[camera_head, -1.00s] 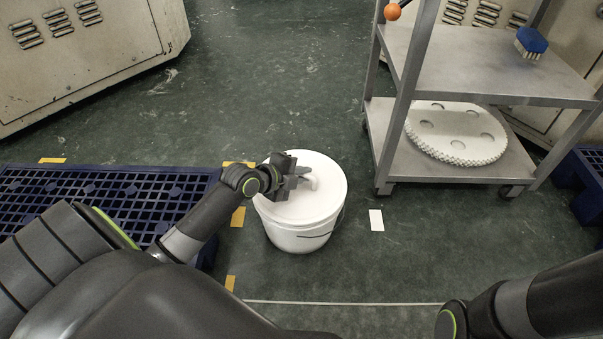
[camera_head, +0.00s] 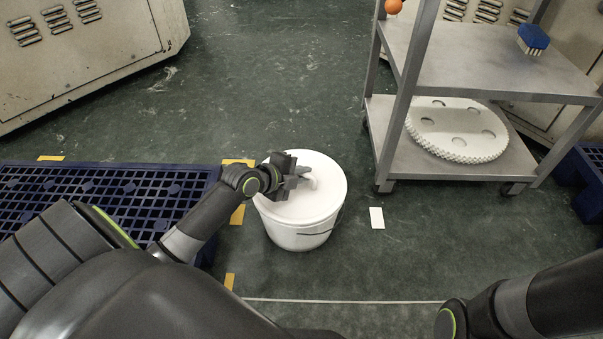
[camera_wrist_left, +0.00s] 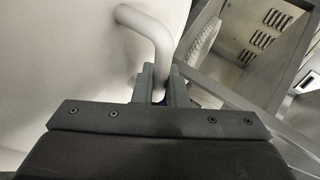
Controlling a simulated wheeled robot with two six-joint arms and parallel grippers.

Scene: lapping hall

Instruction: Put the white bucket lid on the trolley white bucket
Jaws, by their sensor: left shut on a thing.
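The white bucket (camera_head: 300,239) stands upright on the green floor in front of me. The white bucket lid (camera_head: 322,199) lies over its top and looks level; whether it is fully seated all round I cannot tell. My left gripper (camera_head: 303,178) is over the lid and shut on its raised handle, which shows as a bent white bar (camera_wrist_left: 150,30) in the left wrist view. The fingers hide part of the handle and the lid's left side. My right arm comes in at the lower right of the head view; its gripper is out of the picture.
A grey metal trolley (camera_head: 480,65) stands to the right, with a blue brush (camera_head: 532,40) on its upper shelf and white toothed discs (camera_head: 455,132) on the lower one. A blue pallet (camera_head: 110,190) lies to the left. The floor behind the bucket is clear.

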